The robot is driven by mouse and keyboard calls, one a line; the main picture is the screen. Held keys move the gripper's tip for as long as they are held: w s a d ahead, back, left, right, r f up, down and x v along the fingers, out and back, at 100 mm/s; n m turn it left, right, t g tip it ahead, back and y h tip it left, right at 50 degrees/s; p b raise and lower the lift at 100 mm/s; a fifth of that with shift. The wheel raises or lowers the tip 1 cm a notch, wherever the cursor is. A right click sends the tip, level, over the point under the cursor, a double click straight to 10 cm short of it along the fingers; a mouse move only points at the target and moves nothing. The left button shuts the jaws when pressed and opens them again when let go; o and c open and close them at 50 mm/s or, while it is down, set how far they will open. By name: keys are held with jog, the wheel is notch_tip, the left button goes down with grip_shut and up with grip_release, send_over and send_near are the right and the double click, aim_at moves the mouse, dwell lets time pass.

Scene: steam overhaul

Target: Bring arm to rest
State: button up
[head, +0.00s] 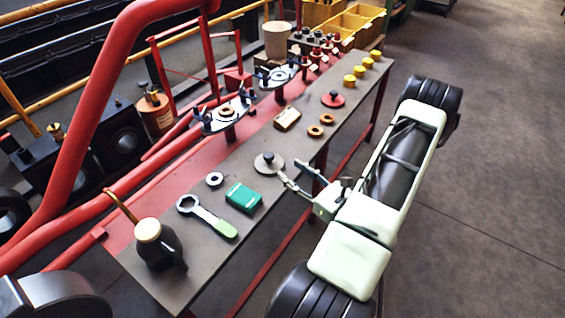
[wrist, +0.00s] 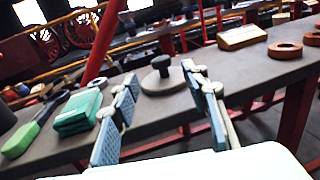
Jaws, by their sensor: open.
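My arm (head: 390,175) reaches in from the right side of the workbench in the head view. My gripper (head: 312,186) is at the bench's right edge, with its two fingers spread and nothing between them. In the wrist view my gripper (wrist: 160,82) shows both blue-padded fingers wide apart. A grey disc with a dark knob (head: 268,163) lies on the bench just beyond the fingertips. In the wrist view the disc (wrist: 162,82) appears between the fingers, and they look apart from it.
The bench (head: 195,262) holds a green box (head: 243,197), a green-handled wrench (head: 210,218), a dark oil can (head: 158,245), a small ring (head: 214,179), a tan box (head: 287,119), orange rings (head: 315,131) and yellow pieces (head: 350,80). Red pipes (head: 85,130) run along the left. Open floor (head: 500,190) lies right.

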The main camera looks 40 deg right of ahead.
jog(key=shift+s, duration=0.55)
